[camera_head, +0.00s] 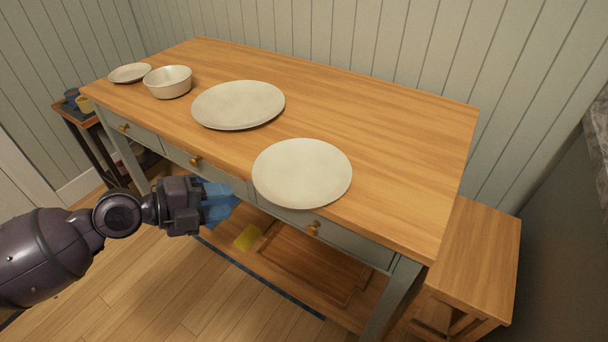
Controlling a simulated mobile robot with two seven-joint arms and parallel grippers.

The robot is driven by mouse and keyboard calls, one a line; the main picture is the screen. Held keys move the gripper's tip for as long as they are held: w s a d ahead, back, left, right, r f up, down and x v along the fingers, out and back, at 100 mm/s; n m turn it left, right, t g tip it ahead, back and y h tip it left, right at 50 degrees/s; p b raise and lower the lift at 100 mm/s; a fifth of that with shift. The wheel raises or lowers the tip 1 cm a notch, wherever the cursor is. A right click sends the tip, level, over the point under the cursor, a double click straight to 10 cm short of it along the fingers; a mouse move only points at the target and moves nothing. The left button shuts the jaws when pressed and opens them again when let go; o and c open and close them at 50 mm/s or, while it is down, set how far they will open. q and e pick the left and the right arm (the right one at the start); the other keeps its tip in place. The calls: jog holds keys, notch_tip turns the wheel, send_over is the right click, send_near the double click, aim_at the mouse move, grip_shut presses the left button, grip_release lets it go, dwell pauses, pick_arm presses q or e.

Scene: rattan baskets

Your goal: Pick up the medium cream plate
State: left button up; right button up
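A round cream plate (302,173) lies flat at the front edge of the wooden table, slightly overhanging it. It looks like the medium one. A cream plate (238,104) that looks larger lies behind it to the left, and a small cream plate (130,72) lies at the far left end. My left gripper (226,203), with blue fingers, is just left of the near plate, in front of the table edge and apart from the plate. The gap between its fingers is not clear, and I see nothing held. My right gripper is out of view.
A cream bowl (168,83) stands between the small and large plates. The table (400,130) is bare to the right and back. Drawer knobs stick out below its front edge. A wooden stool (474,262) stands at the right, and a yellow item (248,237) sits on the lower shelf.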

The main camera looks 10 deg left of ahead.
aim_at(266, 197)
pick_arm(q)
jog(key=shift+p+x, duration=0.7)
jog(key=shift+x, duration=4.3)
jog(key=shift+c, duration=0.3)
grip_shut()
